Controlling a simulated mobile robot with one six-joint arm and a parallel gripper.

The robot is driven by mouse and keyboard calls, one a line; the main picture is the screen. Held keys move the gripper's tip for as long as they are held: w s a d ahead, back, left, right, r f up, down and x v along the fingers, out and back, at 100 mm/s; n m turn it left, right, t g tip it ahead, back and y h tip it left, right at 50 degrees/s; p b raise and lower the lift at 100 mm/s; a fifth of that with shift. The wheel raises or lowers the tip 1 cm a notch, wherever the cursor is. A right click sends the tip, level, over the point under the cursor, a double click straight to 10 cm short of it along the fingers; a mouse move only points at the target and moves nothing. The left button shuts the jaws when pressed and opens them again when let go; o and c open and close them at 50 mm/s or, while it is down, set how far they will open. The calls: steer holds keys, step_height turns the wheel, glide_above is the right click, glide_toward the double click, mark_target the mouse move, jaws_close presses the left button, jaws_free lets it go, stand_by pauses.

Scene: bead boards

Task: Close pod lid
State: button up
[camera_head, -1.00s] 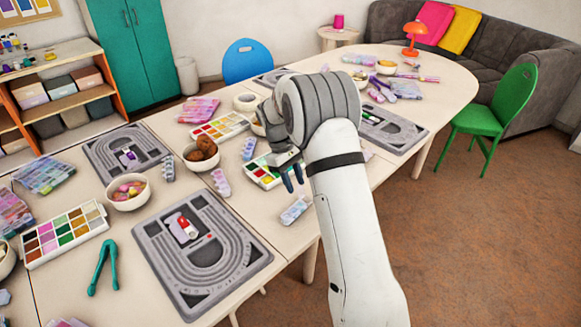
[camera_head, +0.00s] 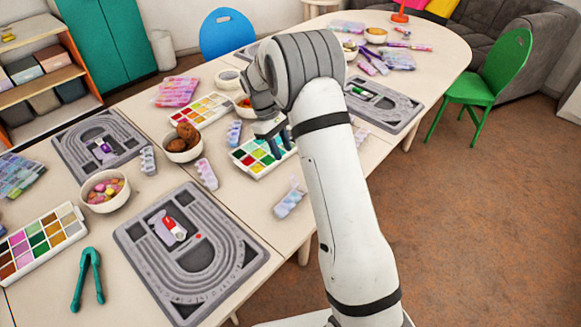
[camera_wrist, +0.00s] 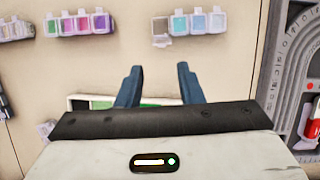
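My gripper (camera_head: 271,138) is open and empty above the paint palette; its two blue fingers (camera_wrist: 158,86) stand apart in the wrist view. A pale segmented bead pod (camera_head: 288,203) lies near the front table edge, with a clear flap that looks raised at its far end. Other pods lie left of it, one beside the front board (camera_head: 207,174) and one near the bowls (camera_head: 148,160). Which pod is meant is unclear.
A grey bead board (camera_head: 228,215) lies at the front, others behind and right. A paint palette (camera_head: 250,165) lies under my gripper. Bowls (camera_head: 182,150) and green tongs (camera_head: 88,280) stand left. A green chair (camera_head: 490,90) stands right; the floor in front is clear.

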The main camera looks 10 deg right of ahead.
mark_target(294, 181)
steer(key=x, duration=0.7)
steer(key=shift+s+f, duration=0.15)
steer(key=shift+f, duration=0.15)
steer(key=shift+c, duration=0.4)
jaws_close()
